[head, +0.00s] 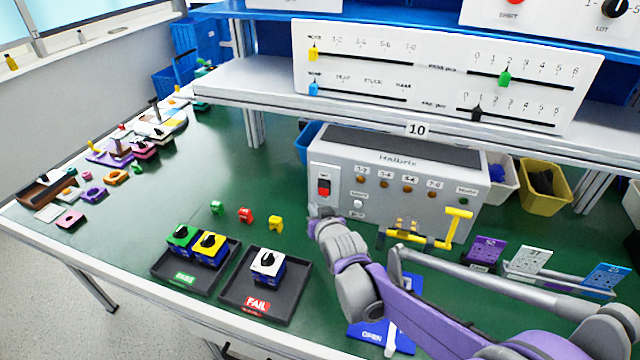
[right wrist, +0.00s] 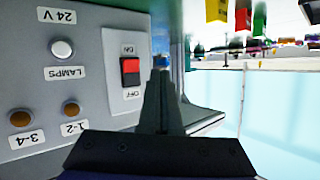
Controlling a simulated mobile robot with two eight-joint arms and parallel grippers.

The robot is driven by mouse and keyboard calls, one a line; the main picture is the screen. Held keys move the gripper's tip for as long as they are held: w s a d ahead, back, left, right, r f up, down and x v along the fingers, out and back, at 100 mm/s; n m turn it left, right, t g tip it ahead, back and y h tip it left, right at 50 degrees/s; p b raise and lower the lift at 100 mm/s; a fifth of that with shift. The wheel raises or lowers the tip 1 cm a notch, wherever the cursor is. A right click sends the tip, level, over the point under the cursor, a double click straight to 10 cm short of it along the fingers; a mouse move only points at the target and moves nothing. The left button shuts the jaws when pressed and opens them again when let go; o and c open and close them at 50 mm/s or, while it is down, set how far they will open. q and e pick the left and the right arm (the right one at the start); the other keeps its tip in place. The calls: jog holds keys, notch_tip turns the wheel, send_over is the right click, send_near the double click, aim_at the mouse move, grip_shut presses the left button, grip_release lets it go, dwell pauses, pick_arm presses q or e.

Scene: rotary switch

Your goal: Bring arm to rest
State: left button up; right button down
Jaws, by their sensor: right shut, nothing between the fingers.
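My right arm (head: 365,280) reaches in from the lower right in the head view. Its gripper (head: 317,211) is in front of the lower left corner of the grey test box (head: 455,195). In the right wrist view the fingers (right wrist: 161,75) are shut with nothing between them. They point up beside the red rocker switch (right wrist: 130,72), which also shows in the head view (head: 323,187). I cannot tell whether the fingertips touch the box. My left gripper is not in view.
The PASS tray (head: 165,270) holds green and yellow rotary switches. The FAIL tray (head: 235,300) holds a white one (head: 267,266). Small green, red and yellow parts (head: 245,215) stand behind them. A yellow clamp (head: 455,228) stands before the box.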

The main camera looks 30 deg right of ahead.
jog(key=shift+s, duration=0.1)
jog(key=s+a+r+n+g+y+p, duration=0.1)
jog(key=s+a+g+p, duration=0.3)
jog(key=s, duration=0.9)
jog(key=s+a+r+n+g+y+p, duration=0.1)
jog(key=s+a+n+g+y+p, duration=0.1)
jog(key=s+a+p, duration=0.3)
jog(key=s+a+n+g, duration=0.1)
jog(key=s+a, duration=0.3)
jog(key=s, duration=0.4)
jog(key=shift+s+a+g, duration=0.4)
jog(key=shift+d, duration=0.1)
